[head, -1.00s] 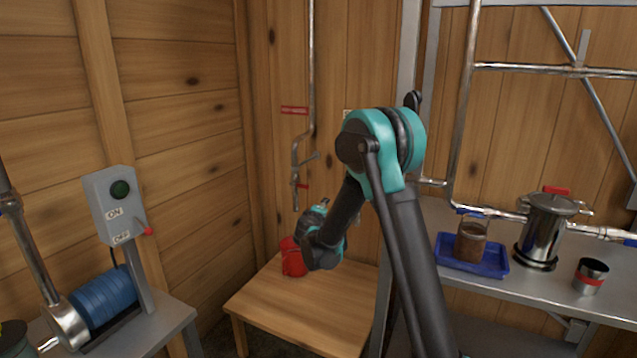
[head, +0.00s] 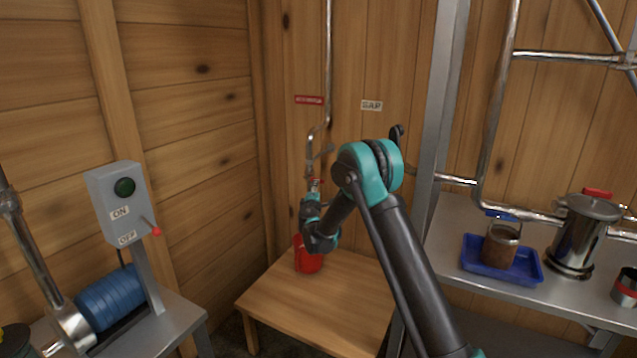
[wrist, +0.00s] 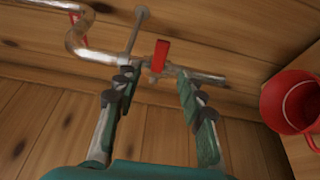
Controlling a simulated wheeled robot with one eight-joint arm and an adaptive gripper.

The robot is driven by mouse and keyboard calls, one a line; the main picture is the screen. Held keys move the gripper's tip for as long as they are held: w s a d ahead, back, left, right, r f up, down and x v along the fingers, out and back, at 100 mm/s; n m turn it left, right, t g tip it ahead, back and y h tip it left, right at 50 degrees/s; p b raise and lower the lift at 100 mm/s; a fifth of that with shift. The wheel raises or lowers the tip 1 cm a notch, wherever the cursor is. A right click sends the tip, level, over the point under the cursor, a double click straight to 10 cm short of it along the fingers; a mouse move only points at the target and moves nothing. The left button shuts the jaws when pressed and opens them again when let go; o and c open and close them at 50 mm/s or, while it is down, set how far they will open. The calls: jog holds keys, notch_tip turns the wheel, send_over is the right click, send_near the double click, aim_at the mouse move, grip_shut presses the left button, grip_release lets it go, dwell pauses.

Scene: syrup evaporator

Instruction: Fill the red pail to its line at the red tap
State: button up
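The red pail (head: 308,262) stands on a low wooden table, below the tap in the head view.
The wooden table (head: 345,290) has bare room right of the pail. A metal bench (head: 580,305) at right holds a blue tray (head: 475,268) with a jar, a steel pot (head: 583,235) and a cup. An ON/OFF control box (head: 122,205) stands at left.

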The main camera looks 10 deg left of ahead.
jog(key=w, duration=0.9)
jog(key=shift+w+a, duration=0.15)
grip_shut()
